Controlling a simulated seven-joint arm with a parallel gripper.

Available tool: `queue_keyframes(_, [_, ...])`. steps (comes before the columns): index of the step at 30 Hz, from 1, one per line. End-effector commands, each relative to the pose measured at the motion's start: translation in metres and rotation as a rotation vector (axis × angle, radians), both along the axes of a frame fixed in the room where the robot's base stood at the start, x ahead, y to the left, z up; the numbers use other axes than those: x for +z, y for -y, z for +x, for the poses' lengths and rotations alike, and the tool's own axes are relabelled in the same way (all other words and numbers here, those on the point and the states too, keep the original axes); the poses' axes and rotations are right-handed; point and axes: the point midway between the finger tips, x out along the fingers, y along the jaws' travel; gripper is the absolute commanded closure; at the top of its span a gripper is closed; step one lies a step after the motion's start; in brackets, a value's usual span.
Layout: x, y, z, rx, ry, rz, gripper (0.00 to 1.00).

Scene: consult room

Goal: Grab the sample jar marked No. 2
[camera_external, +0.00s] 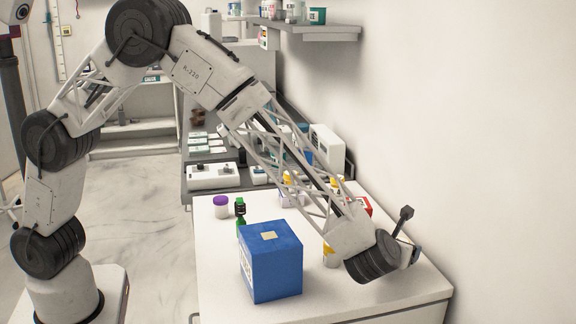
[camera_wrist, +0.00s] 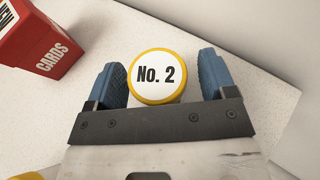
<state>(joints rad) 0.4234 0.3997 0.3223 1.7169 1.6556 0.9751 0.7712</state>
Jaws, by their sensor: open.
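The sample jar marked No. 2 (camera_wrist: 157,78) shows from above in the wrist view, with a white lid face and a yellow rim. My gripper (camera_wrist: 163,80) is open, with one blue finger on each side of the jar. There is a narrow gap at the left finger and a slightly wider one at the right. The jar's lower body is hidden under its lid and my gripper. In the external view my wrist is at the right side of the white table, and I cannot make out the No. 2 jar there.
A red CARDS box (camera_wrist: 42,40) stands left of the jar; it also shows in the external view (camera_external: 364,205). A blue box (camera_external: 271,264), a purple-lidded jar (camera_external: 221,208) and a green bottle (camera_external: 240,210) stand on the white table (camera_external: 222,275). A wall borders the right.

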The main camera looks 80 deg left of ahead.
Motion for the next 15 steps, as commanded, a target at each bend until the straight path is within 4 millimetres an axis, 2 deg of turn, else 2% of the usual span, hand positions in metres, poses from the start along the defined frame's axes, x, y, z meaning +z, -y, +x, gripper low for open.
queue_keyframes(11, [0.0001, 0.0002, -0.0002, 0.000, 0.000, 0.000, 0.23])
queue_keyframes(15, [0.0001, 0.0003, -0.0002, 0.000, 0.000, 0.000, 0.41])
